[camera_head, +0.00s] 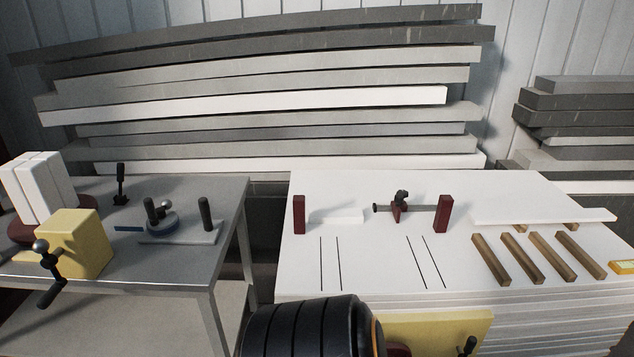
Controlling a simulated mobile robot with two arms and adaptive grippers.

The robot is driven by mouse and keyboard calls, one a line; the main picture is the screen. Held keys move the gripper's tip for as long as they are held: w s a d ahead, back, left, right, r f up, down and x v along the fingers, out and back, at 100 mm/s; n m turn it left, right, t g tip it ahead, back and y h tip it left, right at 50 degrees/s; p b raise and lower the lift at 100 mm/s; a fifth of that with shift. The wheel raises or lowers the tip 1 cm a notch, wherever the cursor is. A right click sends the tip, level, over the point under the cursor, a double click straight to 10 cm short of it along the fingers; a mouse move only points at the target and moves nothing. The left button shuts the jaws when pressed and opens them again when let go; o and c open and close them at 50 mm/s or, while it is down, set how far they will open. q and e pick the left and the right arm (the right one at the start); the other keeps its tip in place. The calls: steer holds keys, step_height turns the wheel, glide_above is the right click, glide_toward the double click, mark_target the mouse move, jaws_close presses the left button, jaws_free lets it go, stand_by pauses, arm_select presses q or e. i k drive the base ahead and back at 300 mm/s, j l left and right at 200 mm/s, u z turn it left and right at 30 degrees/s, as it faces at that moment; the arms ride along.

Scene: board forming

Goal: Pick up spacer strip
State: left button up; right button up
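Several brown wooden spacer strips lie side by side, slightly slanted, on the right part of the white board stack. The leftmost strip (490,258), a second strip (521,258), a third strip (550,257) and the rightmost strip (580,256) are apart from each other, with nothing on top of them. Ends of other brown pieces (520,229) show under a white panel (540,214) just behind. Neither of my grippers is in view.
Two dark red posts (299,214) (443,214) and a clamp (398,207) stand behind black line pairs (418,262) on the white stack (375,250). A yellow item (622,267) lies at the right edge. A grey table (180,240) at left holds tools and a yellow block (75,243).

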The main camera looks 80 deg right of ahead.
mark_target(502, 277)
steer(key=z, duration=2.5)
